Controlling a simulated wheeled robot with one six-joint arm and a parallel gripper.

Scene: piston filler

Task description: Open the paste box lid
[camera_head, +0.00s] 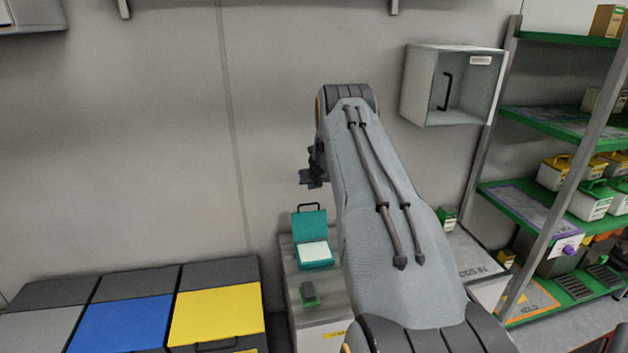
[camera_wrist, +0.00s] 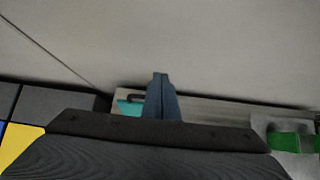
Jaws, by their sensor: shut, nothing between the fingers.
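The teal paste box (camera_head: 316,265) stands on a narrow grey counter. Its lid (camera_head: 309,224) is raised and stands upright at the back, with a dark handle on its top edge. A pale white surface shows inside the box. My gripper (camera_head: 310,180) is above the box, apart from the lid, partly hidden by my arm. In the wrist view my gripper (camera_wrist: 160,77) is shut and empty. A teal part of the paste box (camera_wrist: 130,107) and the dark handle show just left of the fingers; the rest is hidden.
A small green and dark item (camera_head: 309,294) lies on the counter (camera_head: 288,262) in front of the box. Grey, blue and yellow topped bins (camera_head: 217,315) stand to the left. A wall cabinet (camera_head: 425,88) and a loaded green shelf rack (camera_head: 545,122) are on the right.

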